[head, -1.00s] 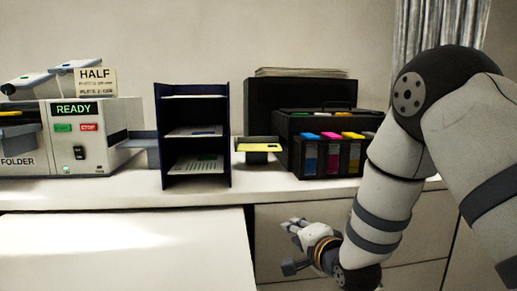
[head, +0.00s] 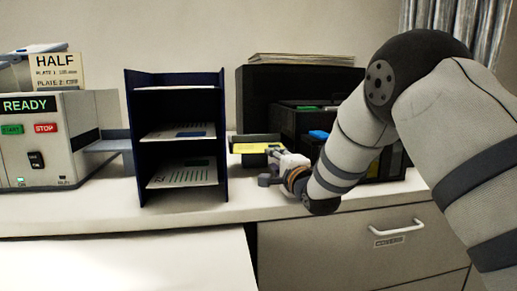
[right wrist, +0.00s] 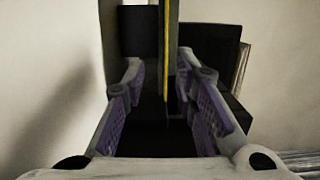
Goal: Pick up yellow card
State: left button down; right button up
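The yellow card (head: 252,148) lies flat on a small tray (head: 247,138) sticking out to the left of the black printer. My right gripper (head: 271,165) is just in front of and below the card in the head view and hides part of it. In the right wrist view the card shows edge-on as a thin yellow strip (right wrist: 167,45). It lines up with the gap between the two spread fingers of my right gripper (right wrist: 163,100). The gripper is open, and I see nothing held. My left gripper is out of view.
A dark shelf rack (head: 177,205) with papers stands left of the tray. The black printer (head: 284,100) is behind, partly hidden by my right arm. A machine reading READY (head: 50,160) stands at far left. A white surface (head: 120,265) is in front.

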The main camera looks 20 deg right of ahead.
jog(key=w, duration=0.4)
jog(key=shift+w+d+b, duration=0.3)
jog(key=shift+w+b, duration=0.05)
jog(key=shift+w+r, duration=0.25)
jog(key=shift+w, duration=0.05)
jog(key=shift+r, duration=0.1)
grip_shut()
jog(key=shift+r, duration=0.15)
notch_tip(320, 180, up, 18)
jog(key=shift+f, duration=0.2)
